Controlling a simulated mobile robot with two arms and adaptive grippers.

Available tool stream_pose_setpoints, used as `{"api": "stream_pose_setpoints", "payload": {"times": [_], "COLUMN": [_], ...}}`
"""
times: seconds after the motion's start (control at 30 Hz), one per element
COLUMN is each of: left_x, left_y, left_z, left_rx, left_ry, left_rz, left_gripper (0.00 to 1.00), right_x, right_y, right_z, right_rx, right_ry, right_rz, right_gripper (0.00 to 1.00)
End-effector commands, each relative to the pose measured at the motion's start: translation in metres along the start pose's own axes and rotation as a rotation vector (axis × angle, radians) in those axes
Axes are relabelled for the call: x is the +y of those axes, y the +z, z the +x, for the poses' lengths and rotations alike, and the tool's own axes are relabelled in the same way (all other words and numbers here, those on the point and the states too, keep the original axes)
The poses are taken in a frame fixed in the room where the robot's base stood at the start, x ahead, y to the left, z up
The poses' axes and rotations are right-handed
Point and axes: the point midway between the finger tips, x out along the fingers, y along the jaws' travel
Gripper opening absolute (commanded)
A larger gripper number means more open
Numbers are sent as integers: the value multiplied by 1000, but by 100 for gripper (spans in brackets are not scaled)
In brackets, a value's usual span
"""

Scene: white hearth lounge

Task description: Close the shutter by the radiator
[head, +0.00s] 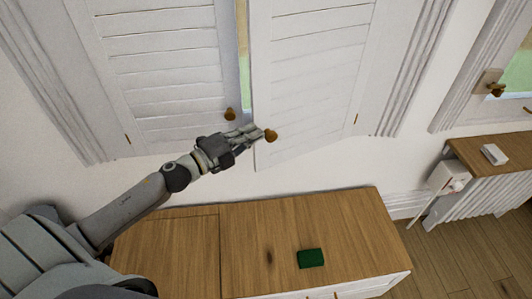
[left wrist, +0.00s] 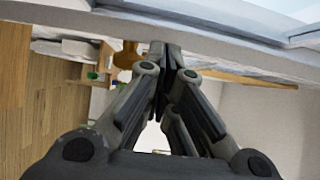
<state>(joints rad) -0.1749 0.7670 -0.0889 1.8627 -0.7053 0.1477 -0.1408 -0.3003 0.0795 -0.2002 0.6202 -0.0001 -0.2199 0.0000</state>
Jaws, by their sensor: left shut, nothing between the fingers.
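A white louvred shutter pair covers the window in the head view, with a left panel (head: 165,60) and a right panel (head: 308,70). The right panel is on the radiator's side and stands slightly ajar; a narrow strip of outdoors shows between the panels. A round brown knob (head: 271,135) is low on the right panel, and another knob (head: 230,114) is on the left panel. My left gripper (head: 260,134) is shut and empty, its fingertips right beside the right panel's knob; contact is unclear. In the left wrist view the closed fingers (left wrist: 166,62) are beside a brown knob (left wrist: 126,56).
A wooden-topped cabinet (head: 340,225) stands below the shutters, with a green block (head: 310,258) on it. At right, a white radiator (head: 480,198) sits under a wooden shelf (head: 478,155) holding a small white object (head: 494,154). Another window is above it.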

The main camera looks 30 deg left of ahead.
Motion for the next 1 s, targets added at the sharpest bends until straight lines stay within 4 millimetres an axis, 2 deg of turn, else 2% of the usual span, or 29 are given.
{"api": "stream_pose_setpoints", "payload": {"times": [0.03,0.2,0.4,0.63,1.0], "left_x": [4,2,2,1,1], "left_y": [11,43,68,80,82], "left_z": [3,11,19,24,25], "left_rx": [-3,-4,-3,-3,-3], "left_ry": [-1,-1,-1,0,0], "left_rz": [2,1,1,-2,-2], "left_gripper": [0,0,0,0,0], "right_x": [0,0,0,0,0], "right_y": [1,2,2,3,3], "right_z": [8,17,24,28,28], "right_rx": [0,0,-1,-1,0], "right_ry": [0,0,0,0,1], "right_rz": [0,0,0,0,0], "right_gripper": [0,0,0,0,0]}}
